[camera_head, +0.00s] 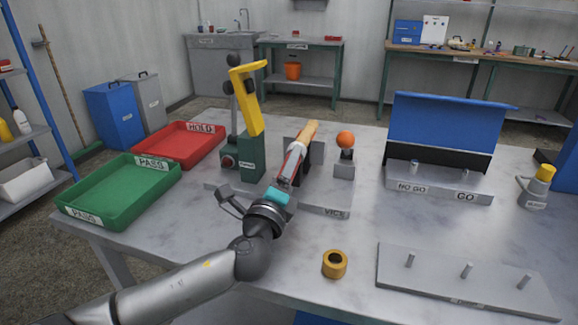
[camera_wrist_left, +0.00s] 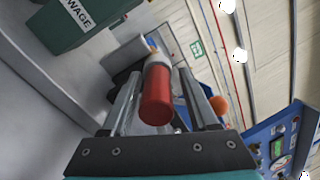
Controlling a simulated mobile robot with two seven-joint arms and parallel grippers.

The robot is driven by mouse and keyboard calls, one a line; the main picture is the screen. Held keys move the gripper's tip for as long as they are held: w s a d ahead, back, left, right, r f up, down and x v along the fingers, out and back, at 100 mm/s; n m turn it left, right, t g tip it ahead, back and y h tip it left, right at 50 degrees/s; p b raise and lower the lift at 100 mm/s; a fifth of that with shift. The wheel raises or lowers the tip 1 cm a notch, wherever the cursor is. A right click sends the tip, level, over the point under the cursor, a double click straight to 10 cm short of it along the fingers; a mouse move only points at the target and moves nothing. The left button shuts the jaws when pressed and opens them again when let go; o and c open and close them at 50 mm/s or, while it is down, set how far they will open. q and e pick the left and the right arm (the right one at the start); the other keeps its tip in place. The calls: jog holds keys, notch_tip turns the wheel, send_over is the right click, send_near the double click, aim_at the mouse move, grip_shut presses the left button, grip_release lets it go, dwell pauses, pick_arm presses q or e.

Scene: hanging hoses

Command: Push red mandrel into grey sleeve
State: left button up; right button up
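The red mandrel (camera_head: 290,166) lies lengthwise between the fingers of my left gripper (camera_head: 295,158), near the vice. In the left wrist view the red mandrel (camera_wrist_left: 157,95) shows its round near end, with a finger on each side. My left gripper (camera_wrist_left: 159,78) appears shut on it; the exact contact is hard to see. The grey sleeve (camera_wrist_left: 158,57) sits just past the mandrel's far end, in line with it. Whether the mandrel's tip is inside the sleeve is hidden. A tan hose (camera_head: 309,130) extends beyond. My right gripper is not in view.
A green press with a yellow lever (camera_head: 245,95) stands close on the left. An orange ball on a post (camera_head: 345,140) stands just right of the vice (camera_head: 333,211). A yellow ring (camera_head: 335,264) lies in front. Green (camera_head: 117,205) and red (camera_head: 160,156) trays are left.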

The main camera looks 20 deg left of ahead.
pick_arm(q)
jog(key=shift+o, duration=0.2)
jog(key=shift+f, duration=0.25)
dwell(0.4)
jog(key=shift+s, duration=0.3)
jog(key=s, duration=0.4)
jog(key=s+f+p, duration=0.1)
jog(key=s, duration=0.3)
jog(key=s+f, duration=0.1)
jog(key=s, duration=0.3)
jog(key=shift+s+a+f, duration=0.15)
jog(key=shift+s+a, duration=0.1)
jog(key=shift+s+f, duration=0.15)
jog(key=shift+s, duration=0.8)
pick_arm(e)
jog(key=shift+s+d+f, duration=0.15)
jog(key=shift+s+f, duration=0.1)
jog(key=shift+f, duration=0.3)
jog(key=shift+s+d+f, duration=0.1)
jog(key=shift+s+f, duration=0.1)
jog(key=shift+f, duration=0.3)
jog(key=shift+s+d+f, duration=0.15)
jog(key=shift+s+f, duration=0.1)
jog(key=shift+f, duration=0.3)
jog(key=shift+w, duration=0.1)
